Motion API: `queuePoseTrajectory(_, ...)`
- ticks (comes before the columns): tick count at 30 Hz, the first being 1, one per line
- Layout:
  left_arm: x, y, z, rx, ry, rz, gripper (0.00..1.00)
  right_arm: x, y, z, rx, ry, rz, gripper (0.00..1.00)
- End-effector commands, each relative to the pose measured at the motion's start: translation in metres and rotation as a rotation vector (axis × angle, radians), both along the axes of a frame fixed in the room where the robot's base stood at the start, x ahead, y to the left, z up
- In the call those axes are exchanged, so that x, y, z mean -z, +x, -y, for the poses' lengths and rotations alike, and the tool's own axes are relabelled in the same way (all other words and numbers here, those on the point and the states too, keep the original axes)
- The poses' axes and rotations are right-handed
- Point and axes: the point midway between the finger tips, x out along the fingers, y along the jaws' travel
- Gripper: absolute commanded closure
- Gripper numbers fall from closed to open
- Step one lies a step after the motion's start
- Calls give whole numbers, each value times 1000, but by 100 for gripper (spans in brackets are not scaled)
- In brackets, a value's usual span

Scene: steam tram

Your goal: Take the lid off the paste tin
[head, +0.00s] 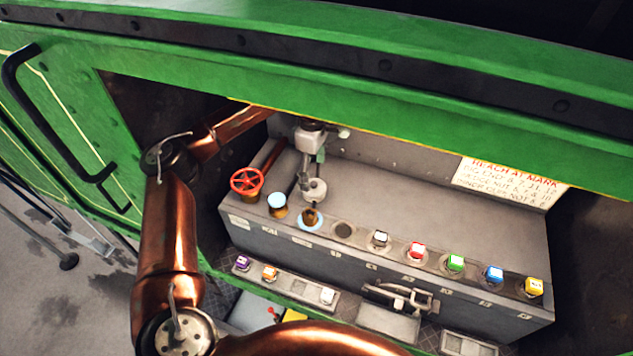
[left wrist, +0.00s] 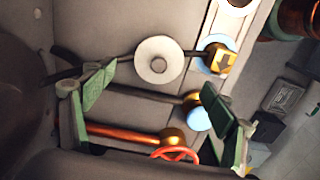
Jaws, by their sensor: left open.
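My left gripper (head: 312,168) reaches down over the left end of the grey bench. In the left wrist view its green-padded fingers (left wrist: 158,95) stand wide apart with nothing gripped. Below it is a pale round disc with a central knob (head: 316,190), also in the left wrist view (left wrist: 158,48). Beside it stand a brass pot with a light-blue top (head: 277,200), its top also in the left wrist view (left wrist: 198,119), and a brass piece on a light-blue disc (head: 310,226). I cannot tell which of these is the paste tin. My right gripper is not in view.
A red handwheel (head: 246,180) on a copper pipe stands left of the pots. Coloured cubes, red (head: 417,250) among them, line the bench's front to the right. The green cab side (head: 400,110) crosses above. The bench top behind the cubes is clear.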

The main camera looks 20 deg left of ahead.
Motion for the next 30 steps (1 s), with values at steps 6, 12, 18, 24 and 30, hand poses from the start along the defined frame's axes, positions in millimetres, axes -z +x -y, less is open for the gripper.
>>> queuePoseTrajectory(6, 32, 8, 1, 0, -1, -13, 22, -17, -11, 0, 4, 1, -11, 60)
queuePoseTrajectory(12, 56, 11, 1, 0, -1, -13, 22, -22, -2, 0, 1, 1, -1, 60)
queuePoseTrajectory(18, 58, 11, 1, 0, -1, -10, 22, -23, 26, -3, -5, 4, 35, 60)
queuePoseTrajectory(24, 58, 11, 1, 0, -1, -10, 32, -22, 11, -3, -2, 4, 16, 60)
queuePoseTrajectory(30, 58, 11, 1, 0, -1, -10, 46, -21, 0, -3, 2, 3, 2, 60)
